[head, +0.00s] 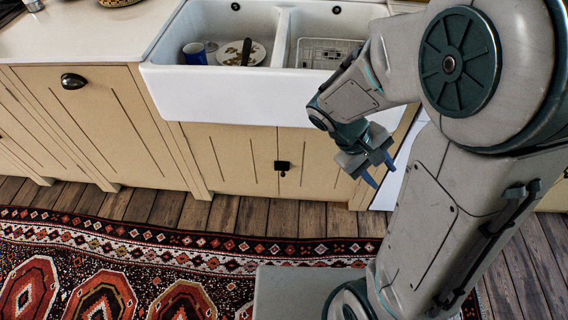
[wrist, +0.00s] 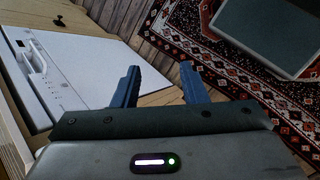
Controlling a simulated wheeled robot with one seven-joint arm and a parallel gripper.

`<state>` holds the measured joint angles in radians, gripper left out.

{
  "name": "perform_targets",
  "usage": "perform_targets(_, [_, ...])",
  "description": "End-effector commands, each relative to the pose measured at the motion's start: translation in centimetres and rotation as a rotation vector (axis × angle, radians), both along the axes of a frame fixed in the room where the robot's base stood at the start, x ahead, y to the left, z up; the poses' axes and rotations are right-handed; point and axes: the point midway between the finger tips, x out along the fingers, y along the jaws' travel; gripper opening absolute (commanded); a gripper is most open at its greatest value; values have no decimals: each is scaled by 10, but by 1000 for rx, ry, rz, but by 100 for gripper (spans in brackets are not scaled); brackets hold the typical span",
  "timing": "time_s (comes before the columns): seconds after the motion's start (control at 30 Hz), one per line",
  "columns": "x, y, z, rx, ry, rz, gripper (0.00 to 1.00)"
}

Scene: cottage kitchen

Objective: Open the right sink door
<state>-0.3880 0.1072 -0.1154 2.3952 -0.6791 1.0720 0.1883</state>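The right sink door (head: 315,165) is a tan grooved panel under the white double sink (head: 220,95). It looks shut, flush beside the left sink door (head: 230,155). A small dark knob (wrist: 59,20) shows at the wrist view's top left. My arm hides the area right of the door.
A white appliance front with a handle (wrist: 38,62), likely a dishwasher, stands right of the sink cabinet. A patterned rug (head: 130,265) lies on the plank floor (head: 240,213). The sink holds a blue mug (head: 195,53) and a plate (head: 230,56). The floor before the doors is clear.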

Motion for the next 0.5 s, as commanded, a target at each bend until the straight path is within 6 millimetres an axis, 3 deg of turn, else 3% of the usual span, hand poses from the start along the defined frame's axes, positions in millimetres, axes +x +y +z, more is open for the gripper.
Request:
perform_targets(0.03, [8, 0, -30, -72, 41, 60, 39])
perform_targets(0.27, [53, 6, -102, -393, 151, 348, 39])
perform_targets(0.5, [105, 41, -183, -720, 202, 700, 39])
